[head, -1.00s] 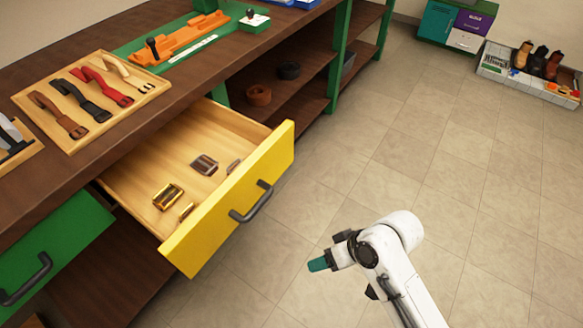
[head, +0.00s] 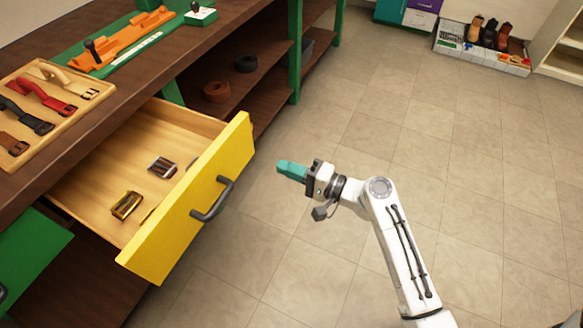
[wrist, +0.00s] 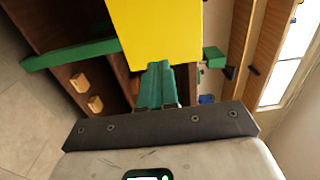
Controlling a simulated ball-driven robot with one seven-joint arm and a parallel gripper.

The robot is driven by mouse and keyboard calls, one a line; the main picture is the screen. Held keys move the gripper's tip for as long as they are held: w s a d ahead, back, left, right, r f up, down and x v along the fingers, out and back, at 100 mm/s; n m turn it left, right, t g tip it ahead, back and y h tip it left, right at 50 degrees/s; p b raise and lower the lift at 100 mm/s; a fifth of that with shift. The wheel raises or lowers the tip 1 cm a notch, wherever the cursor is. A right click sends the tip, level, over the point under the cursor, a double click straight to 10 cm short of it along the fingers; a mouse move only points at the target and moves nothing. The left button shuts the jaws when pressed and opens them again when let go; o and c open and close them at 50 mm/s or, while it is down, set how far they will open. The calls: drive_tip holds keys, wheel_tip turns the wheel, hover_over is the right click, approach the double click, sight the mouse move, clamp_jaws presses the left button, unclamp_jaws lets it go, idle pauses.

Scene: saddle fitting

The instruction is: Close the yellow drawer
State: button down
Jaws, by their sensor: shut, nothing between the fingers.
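The yellow drawer (head: 165,240) stands pulled out from the dark wooden workbench, with a dark bar handle (head: 213,200) on its front. Several metal buckles (head: 127,205) lie inside it. My gripper (head: 281,166), with teal fingers, is shut and empty. It is in the air to the right of the drawer front, pointing toward it, with a gap that I see in the head view. In the wrist view the yellow drawer (wrist: 155,30) fills the upper middle, just beyond the fingertips (wrist: 158,68). The handle does not show in the wrist view.
A green drawer (head: 30,250) is at the lower left. The workbench top (head: 125,95) carries a tray of straps (head: 50,95) and an orange tool (head: 120,45). A green post (head: 295,60) and shelves stand beyond the drawer.

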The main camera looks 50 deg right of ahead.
sight(240, 151)
drive_tip(key=x, duration=1)
drive_tip(key=shift+w+a+f+p, duration=0.1)
drive_tip(key=shift+w+p, duration=0.05)
drive_tip(key=shift+p, duration=0.15)
drive_tip(key=shift+w, duration=0.15)
